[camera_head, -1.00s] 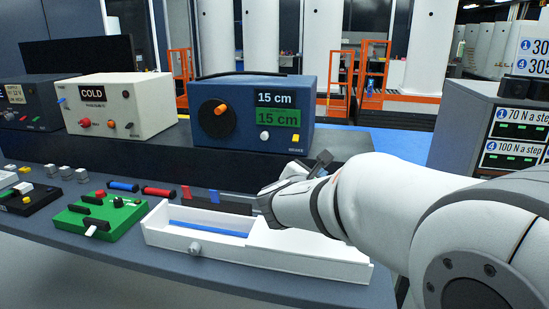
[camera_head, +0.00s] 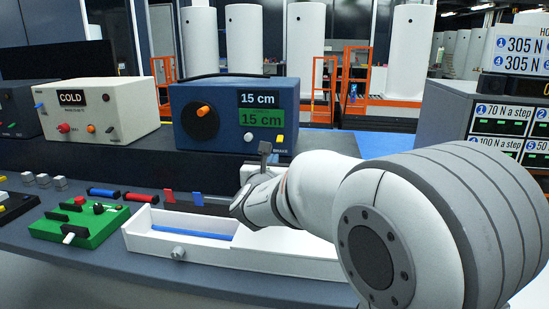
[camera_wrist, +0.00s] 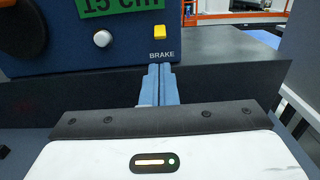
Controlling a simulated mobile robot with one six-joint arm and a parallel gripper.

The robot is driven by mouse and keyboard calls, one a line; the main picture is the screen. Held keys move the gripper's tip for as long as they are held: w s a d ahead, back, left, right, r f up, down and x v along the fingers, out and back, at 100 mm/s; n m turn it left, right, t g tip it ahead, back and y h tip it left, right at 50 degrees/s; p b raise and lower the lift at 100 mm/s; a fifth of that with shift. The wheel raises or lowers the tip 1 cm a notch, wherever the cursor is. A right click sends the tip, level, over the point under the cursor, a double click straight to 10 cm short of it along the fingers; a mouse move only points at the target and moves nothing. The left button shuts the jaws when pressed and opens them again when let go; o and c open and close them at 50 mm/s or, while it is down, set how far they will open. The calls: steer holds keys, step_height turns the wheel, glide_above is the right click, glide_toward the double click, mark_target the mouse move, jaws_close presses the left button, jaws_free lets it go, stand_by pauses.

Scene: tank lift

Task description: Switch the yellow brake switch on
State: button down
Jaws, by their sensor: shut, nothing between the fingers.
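The yellow brake switch (camera_head: 280,138) is a small square toggle at the lower right of the front of the blue box (camera_head: 222,148). In the wrist view the switch (camera_wrist: 160,37) sits just above the printed word BRAKE. My gripper (camera_wrist: 160,68) is shut and empty, its two blue-grey fingers together, with the tips just below the switch and the label in the picture. The gap between tips and switch cannot be judged. In the head view my gripper (camera_head: 264,150) is small, in front of the box's lower right.
The box also carries a dark dial with an orange pointer (camera_head: 203,110), a white knob (camera_wrist: 102,39) and a green 15 cm display (camera_head: 262,118). A cream COLD box (camera_head: 105,115) stands left. Below lie a white tray (camera_head: 150,245) and a green switch block (camera_head: 85,238).

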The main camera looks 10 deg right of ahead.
mark_target(280, 139)
steer(key=x, duration=0.8)
steer(key=shift+w+f, duration=0.1)
steer(key=shift+w, duration=0.15)
steer(key=shift+p, duration=0.4)
steer(key=shift+a+r+y+p, duration=0.15)
steer(key=shift+r+y+p, duration=0.1)
steer(key=shift+y+p, duration=0.1)
steer(key=shift+g, duration=0.3)
steer(key=shift+d+p, duration=0.2)
steer(key=shift+p, duration=0.2)
